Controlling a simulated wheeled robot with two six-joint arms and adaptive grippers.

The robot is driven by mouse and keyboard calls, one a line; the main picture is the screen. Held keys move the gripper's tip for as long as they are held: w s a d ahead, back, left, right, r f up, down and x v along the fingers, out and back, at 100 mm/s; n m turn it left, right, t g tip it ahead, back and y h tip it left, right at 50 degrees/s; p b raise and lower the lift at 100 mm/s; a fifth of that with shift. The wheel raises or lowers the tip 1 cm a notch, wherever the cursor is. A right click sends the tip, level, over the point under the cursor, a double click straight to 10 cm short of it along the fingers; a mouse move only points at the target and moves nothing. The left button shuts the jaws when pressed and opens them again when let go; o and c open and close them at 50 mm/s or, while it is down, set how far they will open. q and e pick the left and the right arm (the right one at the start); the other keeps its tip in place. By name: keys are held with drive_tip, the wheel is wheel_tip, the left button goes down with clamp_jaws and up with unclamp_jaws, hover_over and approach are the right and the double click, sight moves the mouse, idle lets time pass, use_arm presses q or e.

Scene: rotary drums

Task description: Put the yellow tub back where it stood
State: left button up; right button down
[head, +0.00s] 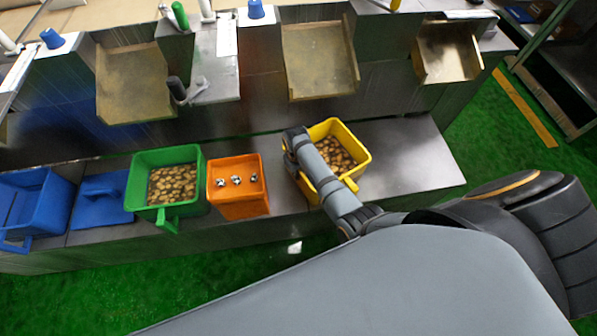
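The yellow tub (359,139) stands on the grey ledge, at the right of the row of tubs, and holds brown, round pieces. Its handle (350,185) points toward the front. My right arm crosses over the tub from the lower right and hides part of its left side and front. My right gripper (292,150) is at the tub's left rim. Its fingertips are too dark and small to tell whether they are open or closed on the rim. My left gripper is not in view.
An orange box (238,205), a green tub (170,212) with brown pieces, a blue lid-like piece (101,212) and a blue tub (45,215) stand left. Chutes (318,62) hang above. The grey ledge (415,160) is bare right of the yellow tub.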

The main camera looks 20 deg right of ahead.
drive_tip(key=shift+w+r, duration=0.15)
drive_tip(key=c, duration=1.9)
unclamp_jaws()
drive_tip(key=shift+f, duration=0.2)
drive_tip(key=o, duration=0.4)
drive_tip(key=shift+s+r, duration=0.1)
drive_tip(key=shift+s, duration=0.1)
drive_tip(key=r+p, duration=0.2)
drive_tip(key=r, duration=1)
drive_tip(key=shift+a, duration=0.2)
